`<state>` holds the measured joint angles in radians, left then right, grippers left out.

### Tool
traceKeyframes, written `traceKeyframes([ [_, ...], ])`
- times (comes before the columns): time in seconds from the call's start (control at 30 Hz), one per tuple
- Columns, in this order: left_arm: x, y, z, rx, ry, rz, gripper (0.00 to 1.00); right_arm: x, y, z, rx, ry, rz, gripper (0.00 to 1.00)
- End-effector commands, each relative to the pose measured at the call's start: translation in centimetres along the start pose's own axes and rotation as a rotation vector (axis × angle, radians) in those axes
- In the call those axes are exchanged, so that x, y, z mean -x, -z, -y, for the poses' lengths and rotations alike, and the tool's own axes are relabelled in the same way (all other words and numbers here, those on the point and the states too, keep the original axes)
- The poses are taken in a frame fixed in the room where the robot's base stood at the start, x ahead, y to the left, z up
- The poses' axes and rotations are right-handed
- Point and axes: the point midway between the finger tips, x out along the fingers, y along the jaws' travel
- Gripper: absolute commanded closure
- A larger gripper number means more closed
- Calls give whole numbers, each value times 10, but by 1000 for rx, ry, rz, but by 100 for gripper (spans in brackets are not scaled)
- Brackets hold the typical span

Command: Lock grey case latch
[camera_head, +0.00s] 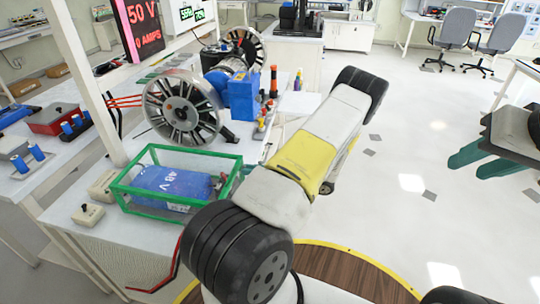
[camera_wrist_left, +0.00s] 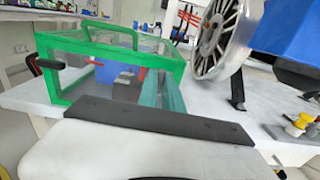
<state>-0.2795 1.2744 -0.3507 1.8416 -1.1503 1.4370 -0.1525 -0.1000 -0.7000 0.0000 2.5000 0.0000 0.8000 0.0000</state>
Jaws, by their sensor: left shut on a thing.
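A green-framed clear case (camera_head: 131,177) stands on the white bench at the lower left, with a blue battery block (camera_head: 172,183) inside. In the left wrist view, the case's green frame (camera_wrist_left: 108,53) fills the upper left. My left gripper (camera_wrist_left: 166,92) shows there as teal fingers close together at the case's near right side. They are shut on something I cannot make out. In the head view, my left arm hides its fingers. I cannot clearly see a latch or a grey case. My right gripper (camera_head: 472,156) is at the far right, fingers apart, empty, over the floor.
A spoked metal wheel (camera_head: 183,107) and a blue box (camera_head: 243,95) stand behind the case. Small bottles (camera_head: 268,115) stand near the bench's right edge. A small beige box with a knob (camera_head: 88,215) is left of the case. Open floor lies to the right.

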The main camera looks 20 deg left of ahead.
Motion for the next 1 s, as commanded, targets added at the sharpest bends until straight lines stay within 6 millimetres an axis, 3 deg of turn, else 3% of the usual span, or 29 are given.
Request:
traceKeyframes([
  [0.13,0,0,0,-1,1,0,100,0,0,0,0,0,0,64],
  [0.17,0,0,0,-1,1,0,88,0,0,0,0,0,0,64],
  [0.27,0,0,0,0,2,0,68,0,0,0,0,0,0,64],
  [0.67,7,0,1,2,3,-1,68,0,0,0,0,0,0,64],
  [1.0,61,1,1,1,4,-1,68,0,0,0,0,0,0,64],
])
